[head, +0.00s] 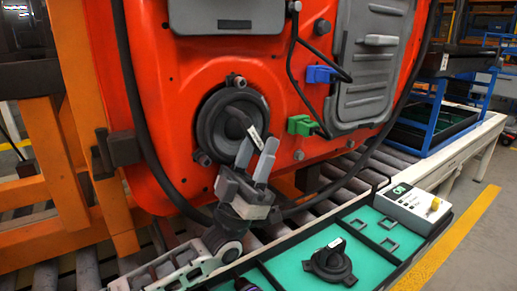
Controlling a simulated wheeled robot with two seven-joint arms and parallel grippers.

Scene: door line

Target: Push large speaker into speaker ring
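The large speaker (213,126) is a dark round part with a raised handle and a white label. It sits at the round speaker ring (204,158) on the red door panel, and I cannot tell how deep it is. My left gripper (258,146) is just in front of its lower right side, fingers pointing up. The fingers are apart, with the labelled end of the handle showing between their tips. Whether they touch it is unclear. My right gripper is out of view.
The red door (172,98) hangs above rollers (345,185), with a black cable loop around it. Blue (320,74) and green (302,125) connectors are to the right.

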